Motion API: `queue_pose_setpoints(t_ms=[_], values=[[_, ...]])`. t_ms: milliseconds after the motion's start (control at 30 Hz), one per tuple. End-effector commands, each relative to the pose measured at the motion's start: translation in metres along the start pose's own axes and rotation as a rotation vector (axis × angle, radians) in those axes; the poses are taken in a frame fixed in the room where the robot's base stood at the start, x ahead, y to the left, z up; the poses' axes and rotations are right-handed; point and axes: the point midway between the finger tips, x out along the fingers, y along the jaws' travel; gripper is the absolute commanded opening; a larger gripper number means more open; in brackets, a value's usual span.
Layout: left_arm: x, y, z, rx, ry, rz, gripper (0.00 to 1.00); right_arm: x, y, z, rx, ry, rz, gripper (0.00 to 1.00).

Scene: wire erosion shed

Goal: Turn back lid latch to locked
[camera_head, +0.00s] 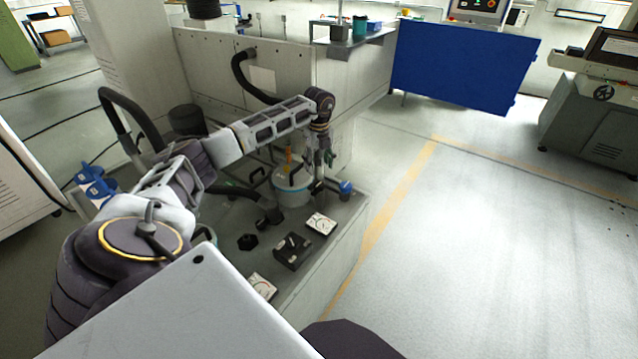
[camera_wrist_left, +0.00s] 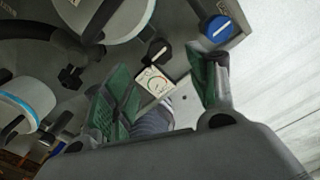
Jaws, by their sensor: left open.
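My left gripper (camera_head: 322,172) reaches down over the far right part of the grey machine top. In the left wrist view its green-padded fingers (camera_wrist_left: 165,88) are spread, with nothing held between them. A black knob with a pale mark (camera_wrist_left: 157,50) and a square white dial plate (camera_wrist_left: 155,85) show between and beyond the fingers. A blue round knob with a white line (camera_wrist_left: 217,28) is near the top edge; it also shows in the head view (camera_head: 345,187). I cannot tell which of these is the lid latch. My right gripper is out of view.
A white tub with a blue rim (camera_head: 291,186) stands beside my left gripper. A black switch box (camera_head: 292,251) and white dial plate (camera_head: 321,224) sit nearer. A hose (camera_head: 262,205) lies left of them. The floor (camera_head: 480,240) to the right is clear.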

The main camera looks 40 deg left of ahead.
Motion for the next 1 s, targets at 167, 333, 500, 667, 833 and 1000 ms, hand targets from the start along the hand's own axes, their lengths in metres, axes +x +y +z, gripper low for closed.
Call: queue_pose_setpoints(t_ms=[167, 333, 500, 667, 833, 1000], values=[[0.025, 0.0, -0.001, 0.0, 0.002, 0.002, 0.58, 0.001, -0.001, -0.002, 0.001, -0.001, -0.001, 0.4], [0.048, 0.0, -0.001, 0.001, 0.002, 0.002, 0.58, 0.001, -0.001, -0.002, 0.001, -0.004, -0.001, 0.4], [0.068, 0.0, 0.0, 0.0, 0.001, 0.002, 0.58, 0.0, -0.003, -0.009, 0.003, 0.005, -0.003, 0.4], [0.082, 0.0, -0.001, 0.0, 0.001, 0.001, 0.58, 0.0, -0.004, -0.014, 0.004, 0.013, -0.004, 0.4], [0.088, 0.0, 0.0, 0.0, 0.001, 0.001, 0.58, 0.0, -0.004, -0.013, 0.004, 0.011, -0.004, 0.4], [0.089, 0.0, 0.0, 0.0, 0.001, 0.0, 0.58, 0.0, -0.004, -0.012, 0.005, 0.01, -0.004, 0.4]])
